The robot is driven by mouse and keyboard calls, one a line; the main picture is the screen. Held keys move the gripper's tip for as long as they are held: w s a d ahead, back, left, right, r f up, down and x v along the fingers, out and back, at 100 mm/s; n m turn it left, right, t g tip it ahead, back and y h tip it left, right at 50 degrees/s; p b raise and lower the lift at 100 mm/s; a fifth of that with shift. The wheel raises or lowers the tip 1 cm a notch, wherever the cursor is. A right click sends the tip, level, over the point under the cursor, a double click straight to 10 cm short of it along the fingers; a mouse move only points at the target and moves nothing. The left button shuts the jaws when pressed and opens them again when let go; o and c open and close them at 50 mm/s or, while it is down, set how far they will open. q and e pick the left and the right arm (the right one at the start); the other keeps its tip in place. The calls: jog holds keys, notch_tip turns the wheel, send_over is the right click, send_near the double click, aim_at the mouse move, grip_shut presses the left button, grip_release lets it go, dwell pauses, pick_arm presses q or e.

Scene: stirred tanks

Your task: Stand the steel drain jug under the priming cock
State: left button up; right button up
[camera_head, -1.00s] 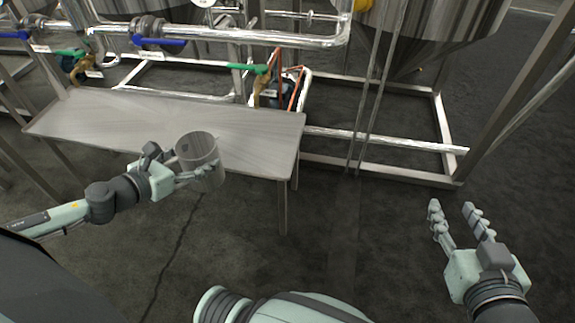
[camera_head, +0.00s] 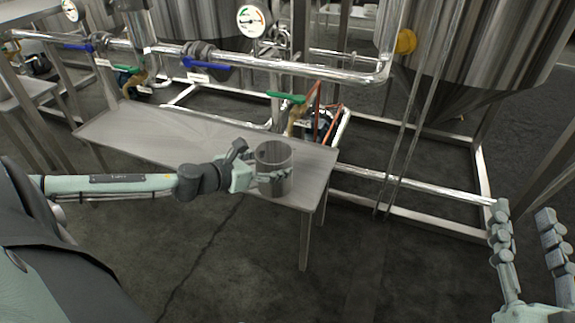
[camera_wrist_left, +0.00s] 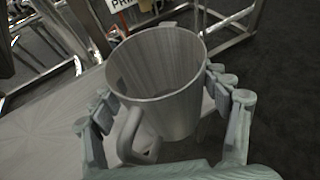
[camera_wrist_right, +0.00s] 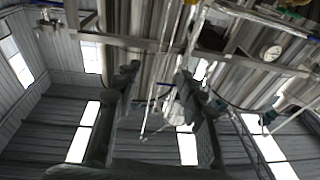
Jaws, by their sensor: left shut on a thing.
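The steel drain jug (camera_head: 274,165) is upright and empty as far as its open mouth shows. My left gripper (camera_head: 268,178) is shut on its sides, over the right end of the steel bench. In the left wrist view the jug (camera_wrist_left: 165,80) sits between both fingers, its handle toward my palm. Behind the bench is a green-handled cock (camera_head: 287,98) with a brass body. A label beginning "PRI" (camera_wrist_left: 120,4) shows beyond the jug in the left wrist view. I cannot tell whether the jug touches the bench. My right gripper (camera_head: 524,217) is open and empty at far right.
The bench top (camera_head: 160,133) is bare left of the jug. A horizontal steel pipe (camera_head: 300,66) with blue-handled valves (camera_head: 207,65) runs above its back. Another green-handled cock (camera_head: 126,70) is at left. Frame legs and thin vertical pipes (camera_head: 405,140) stand right of the bench.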

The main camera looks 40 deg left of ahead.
aim_at(285, 154)
pick_arm(q)
jog(key=w, duration=0.5)
jog(key=shift+d+r, duration=0.1)
jog(key=shift+d, duration=0.3)
jog(key=shift+w+d, duration=0.1)
jog(key=shift+w, duration=0.35)
jog(key=shift+f, duration=0.3)
notch_tip(285, 154, down, 3)
jog(key=shift+f+b, duration=0.1)
jog(key=shift+b, duration=0.4)
pick_arm(e)
jog(key=r, duration=0.1)
jog(key=s+r+t, duration=0.1)
jog(key=r+t+y, duration=0.1)
jog(key=r, duration=0.1)
jog(key=shift+s+a+r, duration=0.1)
jog(key=shift+s+a, duration=0.15)
jog(key=shift+a, duration=0.05)
